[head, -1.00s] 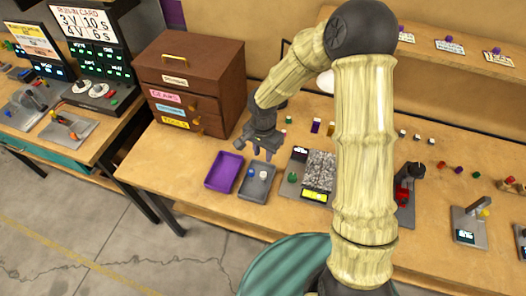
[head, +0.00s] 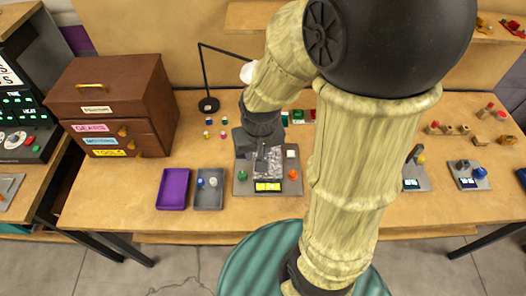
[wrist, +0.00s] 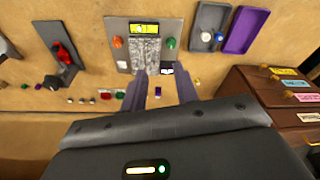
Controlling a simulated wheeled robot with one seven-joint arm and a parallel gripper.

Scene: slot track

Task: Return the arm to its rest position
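My gripper (head: 262,160) is over the grey device plate with the grainy panel (head: 242,180) on the bench, in the middle of the head view. In the wrist view my gripper (wrist: 161,88) has two dark fingers spread apart with nothing between them. The grainy panel (wrist: 146,52) lies beyond the fingertips there. My pale ribbed arm is bent, its elbow high, and it hides part of the bench to the right of the gripper.
A purple tray (head: 173,188) is empty; a grey tray (head: 209,200) beside it holds a blue and a white piece. A brown drawer cabinet (head: 112,105) stands at left. A black lamp (head: 208,103) stands behind. More devices (head: 468,176) sit at right. Bench ahead of the trays is mostly clear.

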